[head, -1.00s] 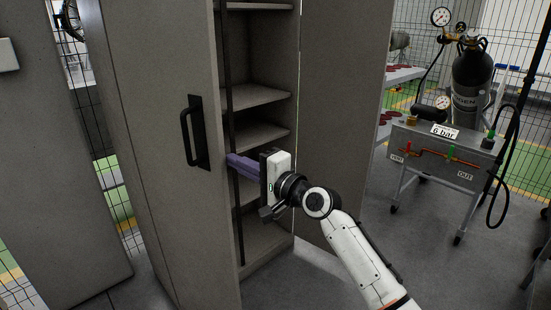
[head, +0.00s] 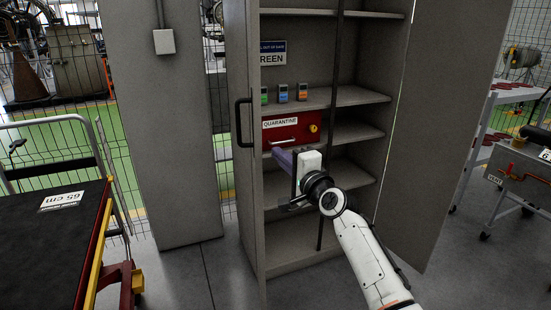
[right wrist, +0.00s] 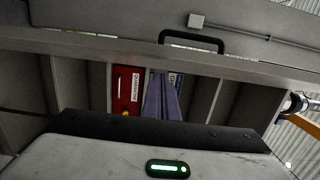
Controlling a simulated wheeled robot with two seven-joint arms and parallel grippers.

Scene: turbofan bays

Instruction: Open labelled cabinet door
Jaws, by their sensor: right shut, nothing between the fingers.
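The tall grey cabinet (head: 335,97) stands open in the head view. Its left door (head: 246,190) shows narrow, nearly edge-on, with a black bar handle (head: 243,122). Its right door (head: 440,130) stands open too. A label sign (head: 272,53), partly hidden by the left door, ends in "REEN". My right gripper (head: 283,158) has purple fingers that are shut and empty. They are just right of the left door's edge, in front of the shelves; I cannot tell if they touch the door. The fingers (right wrist: 162,100) and handle (right wrist: 191,40) also show in the right wrist view. My left gripper is not in view.
A red box (head: 291,133) marked "QUARANTINE" and several small devices (head: 283,93) are on the shelves. A grey panel (head: 165,140) stands left of the cabinet, and a black-topped cart (head: 60,240) at lower left. Another cart (head: 520,170) is at right. Floor in front is clear.

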